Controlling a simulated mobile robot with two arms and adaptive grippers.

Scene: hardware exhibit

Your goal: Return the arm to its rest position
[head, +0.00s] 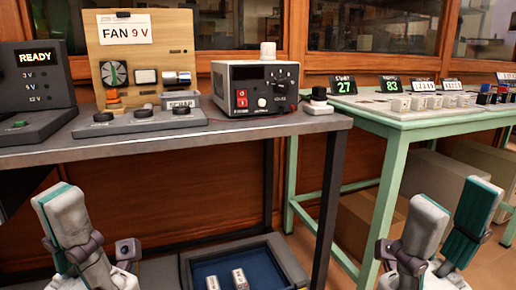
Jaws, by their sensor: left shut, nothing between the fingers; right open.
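My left gripper (62,205), grey with teal pads, is at the lower left, in front of the dark bench. Its fingers are together with nothing between them. My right gripper (449,218) is at the lower right, in front of the green-framed table. Its two fingers stand apart, pointing up, with nothing between them. Both grippers are clear of the objects on the tabletops. Most of both arms is out of view.
The dark bench (255,128) carries a READY console (38,85), a FAN 9 V board (140,75) and a power supply (255,88). A blue-lined tray (215,262) with two small blocks is below. The green table (440,122) holds displays and small parts. Boxes (368,220) stand underneath.

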